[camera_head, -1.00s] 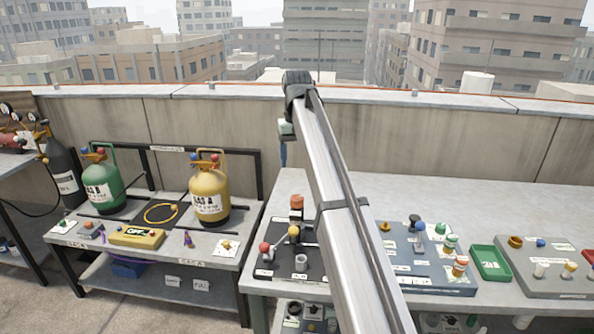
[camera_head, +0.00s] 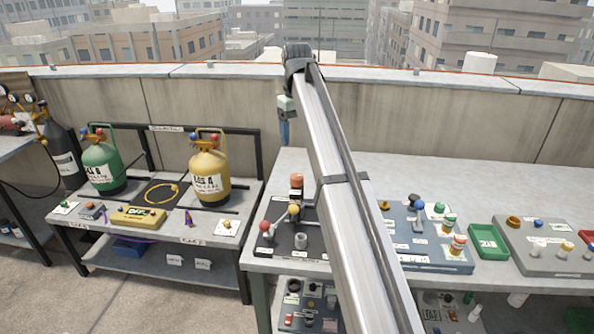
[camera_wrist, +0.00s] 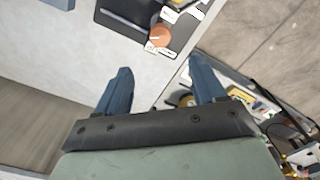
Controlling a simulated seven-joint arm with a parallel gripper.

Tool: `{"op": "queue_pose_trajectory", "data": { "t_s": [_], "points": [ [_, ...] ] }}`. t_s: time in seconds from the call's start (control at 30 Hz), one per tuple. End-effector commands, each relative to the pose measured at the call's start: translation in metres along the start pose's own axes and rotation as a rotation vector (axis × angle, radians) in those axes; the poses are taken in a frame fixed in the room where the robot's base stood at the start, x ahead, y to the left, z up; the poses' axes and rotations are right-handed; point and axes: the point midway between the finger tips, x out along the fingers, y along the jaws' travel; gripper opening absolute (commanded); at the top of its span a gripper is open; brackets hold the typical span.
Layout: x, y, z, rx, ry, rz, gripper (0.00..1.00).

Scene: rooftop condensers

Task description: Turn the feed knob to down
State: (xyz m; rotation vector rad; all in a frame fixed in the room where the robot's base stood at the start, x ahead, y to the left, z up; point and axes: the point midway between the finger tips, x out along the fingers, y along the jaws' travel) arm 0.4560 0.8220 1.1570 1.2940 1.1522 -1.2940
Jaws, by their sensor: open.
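My gripper (camera_wrist: 160,68) is open and empty, with its two blue fingers spread apart in the wrist view. In the head view my gripper (camera_head: 285,133) hangs beyond the back left of the right-hand bench, with a finger pointing down. A dark panel (camera_head: 275,238) on that bench holds an orange-topped part (camera_head: 296,180), a red ball (camera_head: 264,226), a yellow ball (camera_head: 293,209) and a grey cylinder (camera_head: 300,241). In the wrist view an orange round top (camera_wrist: 160,35) shows on a dark panel, apart from the fingers. Labels are too small to read, so I cannot tell which part is the feed knob.
My arm crosses the bench and hides part of it. A blue-grey panel (camera_head: 398,218), green tray (camera_head: 487,240) and grey panel (camera_head: 520,235) stand right of it. Green (camera_head: 103,168) and yellow (camera_head: 209,180) gas cylinders stand on the left bench. The back of the right bench is clear.

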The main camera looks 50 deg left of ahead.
Motion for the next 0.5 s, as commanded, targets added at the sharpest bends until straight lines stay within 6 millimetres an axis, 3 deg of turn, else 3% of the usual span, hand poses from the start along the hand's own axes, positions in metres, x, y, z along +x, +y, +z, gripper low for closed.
{"op": "queue_pose_trajectory", "data": {
  "t_s": [0.27,0.5],
  "points": [
    [0.005,0.0,0.0,-0.053,0.0,0.0,0.69],
    [0.036,-0.001,0.001,-0.052,-0.001,-0.001,0.69]
  ]
}}
